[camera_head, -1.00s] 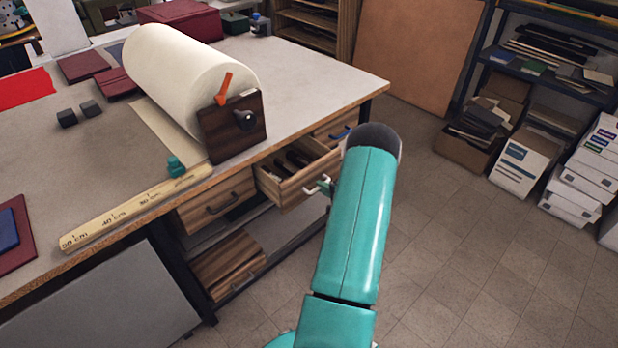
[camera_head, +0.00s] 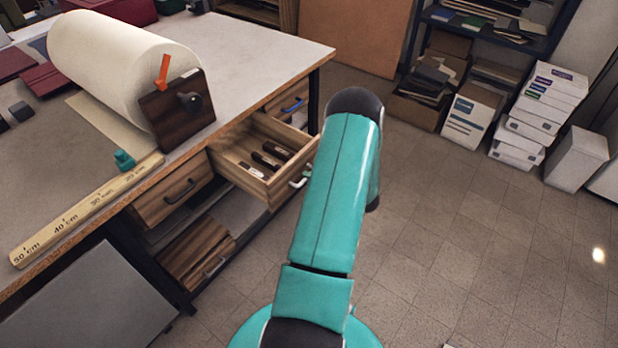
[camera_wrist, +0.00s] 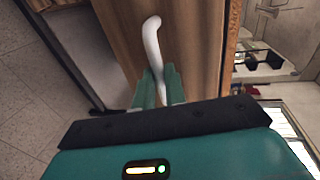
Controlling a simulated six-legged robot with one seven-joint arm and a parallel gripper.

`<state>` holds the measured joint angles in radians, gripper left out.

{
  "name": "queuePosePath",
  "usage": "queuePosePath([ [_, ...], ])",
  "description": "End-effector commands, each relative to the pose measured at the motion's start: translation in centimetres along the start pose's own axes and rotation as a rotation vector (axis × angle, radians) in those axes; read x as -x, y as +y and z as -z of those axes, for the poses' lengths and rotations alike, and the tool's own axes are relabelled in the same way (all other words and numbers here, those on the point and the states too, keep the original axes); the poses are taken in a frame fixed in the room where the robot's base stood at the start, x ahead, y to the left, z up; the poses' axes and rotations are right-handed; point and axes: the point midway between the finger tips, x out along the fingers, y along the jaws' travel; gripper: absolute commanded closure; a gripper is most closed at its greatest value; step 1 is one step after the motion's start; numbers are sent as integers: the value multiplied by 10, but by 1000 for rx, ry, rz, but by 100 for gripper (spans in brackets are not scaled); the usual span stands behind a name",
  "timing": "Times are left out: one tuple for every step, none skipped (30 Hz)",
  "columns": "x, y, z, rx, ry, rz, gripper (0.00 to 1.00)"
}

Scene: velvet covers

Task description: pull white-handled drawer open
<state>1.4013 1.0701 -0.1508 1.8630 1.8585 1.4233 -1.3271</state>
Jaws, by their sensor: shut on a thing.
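The white-handled drawer (camera_head: 232,176) hangs well out of the workbench in the head view, with several dark tools inside it. Its white handle (camera_head: 301,177) is partly hidden by my arm. In the wrist view the white handle (camera_wrist: 152,42) stands against the brown wooden drawer front (camera_wrist: 194,48). My gripper (camera_wrist: 158,86) has its green fingers on either side of the handle's lower part and is shut on it. The gripper is hidden behind my arm in the head view.
A closed drawer with a dark handle (camera_head: 178,192) is on the left, one with a blue handle (camera_head: 291,104) on the right. A paper roll (camera_head: 125,70) and wooden ruler (camera_head: 85,212) lie on the workbench (camera_head: 262,52).

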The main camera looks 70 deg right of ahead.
Motion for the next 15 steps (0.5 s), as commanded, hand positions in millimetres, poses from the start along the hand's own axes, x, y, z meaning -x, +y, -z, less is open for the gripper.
queuePosePath([
  [0, -1, 0, 1, 0, 1, 100],
  [0, -1, 1, 1, 0, 1, 100],
  [0, -1, 1, 1, 0, 1, 100],
  [0, -1, 1, 1, 0, 1, 84],
  [0, -1, 1, 1, 1, 1, 78],
  [0, -1, 1, 1, 1, 1, 70],
  [0, -1, 1, 1, 1, 1, 66],
  [0, -1, 1, 1, 1, 1, 66],
  [0, 0, 0, 1, 1, 1, 66],
  [0, 0, 0, 1, 1, 1, 66],
  [0, 0, 0, 1, 1, 0, 66],
  [0, 0, 0, 0, 1, 0, 66],
  [0, 0, 0, 0, 1, 0, 66],
  [0, 0, 0, 0, 1, 0, 66],
  [0, 0, 0, 0, 1, 0, 66],
])
